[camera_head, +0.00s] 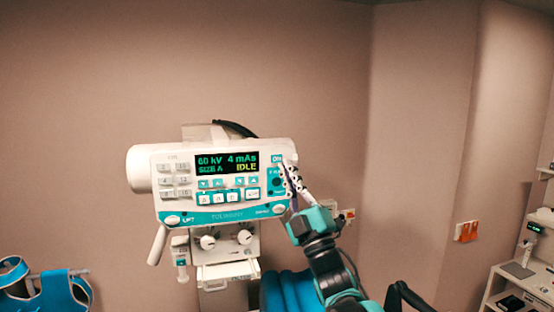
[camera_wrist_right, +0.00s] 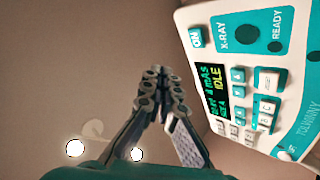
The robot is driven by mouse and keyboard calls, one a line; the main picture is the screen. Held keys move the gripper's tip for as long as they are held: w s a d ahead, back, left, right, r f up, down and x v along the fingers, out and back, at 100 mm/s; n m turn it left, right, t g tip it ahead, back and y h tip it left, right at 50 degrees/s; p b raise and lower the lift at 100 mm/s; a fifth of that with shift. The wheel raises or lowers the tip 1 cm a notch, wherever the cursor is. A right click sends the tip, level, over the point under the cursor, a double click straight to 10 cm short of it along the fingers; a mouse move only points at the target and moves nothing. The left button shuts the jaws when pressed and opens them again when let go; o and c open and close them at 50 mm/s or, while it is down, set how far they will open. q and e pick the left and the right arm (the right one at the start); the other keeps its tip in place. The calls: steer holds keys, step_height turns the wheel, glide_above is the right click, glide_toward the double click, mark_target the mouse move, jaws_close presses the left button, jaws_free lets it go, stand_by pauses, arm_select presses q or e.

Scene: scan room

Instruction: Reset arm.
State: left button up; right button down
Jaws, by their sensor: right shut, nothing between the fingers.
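My right gripper (camera_head: 290,176) is in front of the right end of the control panel (camera_head: 225,215) in the head view, close to the teal On button (camera_head: 277,158). Its fingers are together and empty. In the right wrist view the shut fingers of my right gripper (camera_wrist_right: 158,80) point past the left side of the panel (camera_wrist_right: 270,125), with the On button (camera_wrist_right: 196,38) to their right. I cannot tell from these views whether the fingertips touch the panel. The lit display (camera_head: 227,162) reads 60 kV, 4 mAs and IDLE. My left gripper does not show.
A blue apron (camera_head: 50,293) hangs at the lower left. Knobs (camera_head: 208,242) sit below the panel. An orange wall switch (camera_head: 466,231) and a white shelf unit (camera_head: 497,285) are at the right.

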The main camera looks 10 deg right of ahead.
stand_by(0.4)
steer(key=s+d+f+m+g+h+b, duration=0.15)
steer(key=f+m+g+h+b, duration=0.35)
steer(key=f, duration=0.9)
steer(key=s+f+m+g+b, duration=0.15)
steer(key=f+b, duration=0.55)
steer(key=f, duration=0.7)
steer(key=s+d+f+m+g+h+b, duration=0.15)
steer(key=f+m+g+h+b, duration=0.35)
steer(key=f, duration=0.9)
steer(key=s+a+f+m+g+y+b, duration=0.1)
steer(key=s+f+b, duration=0.3)
steer(key=f, duration=0.8)
steer(key=s+a+f+m+g+y+b, duration=0.1)
steer(key=s+f+g+b, duration=0.3)
steer(key=s+f, duration=0.4)
steer(key=s+a+f+m+g+y+b, duration=0.1)
steer(key=s+f+b, duration=0.4)
steer(key=f, duration=1.1)
steer(key=shift+s+g+b, duration=0.3)
steer(key=shift+s+g, duration=0.55)
steer(key=shift+s, duration=0.25)
steer(key=shift+f+m, duration=0.1)
steer(key=shift+m, duration=0.15)
